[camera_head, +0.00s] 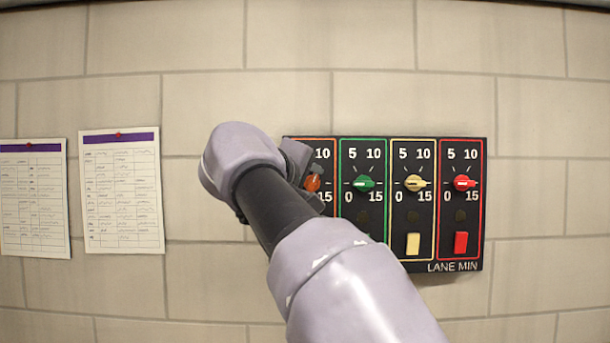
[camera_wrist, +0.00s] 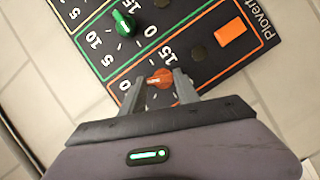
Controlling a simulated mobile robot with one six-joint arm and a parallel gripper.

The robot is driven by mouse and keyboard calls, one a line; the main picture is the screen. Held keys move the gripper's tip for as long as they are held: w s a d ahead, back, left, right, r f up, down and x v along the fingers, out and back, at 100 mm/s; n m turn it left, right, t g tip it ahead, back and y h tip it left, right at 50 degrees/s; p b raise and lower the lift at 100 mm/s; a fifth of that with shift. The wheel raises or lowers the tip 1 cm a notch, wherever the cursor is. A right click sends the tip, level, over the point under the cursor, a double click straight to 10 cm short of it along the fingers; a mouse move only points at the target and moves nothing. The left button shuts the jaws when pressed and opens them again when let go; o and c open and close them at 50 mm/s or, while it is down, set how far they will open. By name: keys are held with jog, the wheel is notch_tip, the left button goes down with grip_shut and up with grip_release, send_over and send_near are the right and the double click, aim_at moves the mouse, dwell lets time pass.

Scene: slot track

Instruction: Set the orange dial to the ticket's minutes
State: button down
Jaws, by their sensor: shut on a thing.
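The orange dial (camera_wrist: 160,79) is in the wrist view, with a small pale mark on its left part. My gripper (camera_wrist: 161,82) has its two fingers on either side of the dial, shut on it. I cannot tell which minute the dial points to. The 15 shows above it and part of the 10 to its left; the 5 and 0 are hidden. In the head view the orange dial (camera_head: 313,183) shows partly past my gripper (camera_head: 312,182). I cannot tell which paper is the ticket; the writing on both wall sheets is too small to read.
The black panel (camera_head: 374,258) on the tiled wall also has green (camera_head: 364,183), yellow (camera_head: 415,183) and red (camera_head: 464,182) dials. An orange button (camera_wrist: 237,37) sits below the orange dial. Two purple-headed sheets (camera_head: 122,195) (camera_head: 33,200) hang at the left.

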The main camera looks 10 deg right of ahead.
jog(key=shift+r+m, duration=0.25)
jog(key=shift+m, duration=0.15)
jog(key=shift+p, duration=0.3)
jog(key=c, duration=1.1)
grip_release()
jog(key=shift+o, duration=1)
jog(key=shift+w+f, duration=0.15)
jog(key=b+v, duration=0.1)
jog(key=v, duration=1.6)
jog(key=shift+s+r+b, duration=0.25)
jog(key=shift+r+b, duration=0.1)
jog(key=shift+b, duration=0.05)
